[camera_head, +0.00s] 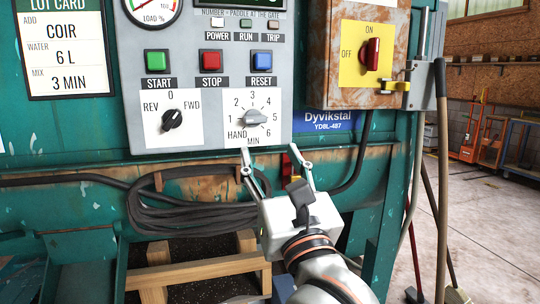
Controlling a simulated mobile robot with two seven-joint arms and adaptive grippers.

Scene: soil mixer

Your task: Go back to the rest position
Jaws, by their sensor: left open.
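My left gripper (268,154) is open and empty. Its two fingers point up at the lower edge of the grey control panel (213,82), below the minute timer knob (256,117). The fingertips look apart from the knob. My left arm comes up from the bottom, right of centre. My right gripper is not in view.
The panel has green, red and blue buttons and a black REV/FWD selector (172,119). A red switch (371,54) stands upright on its yellow plate. A coiled black cable (185,215) hangs below the panel. Poles (442,180) lean at the right, before open floor.

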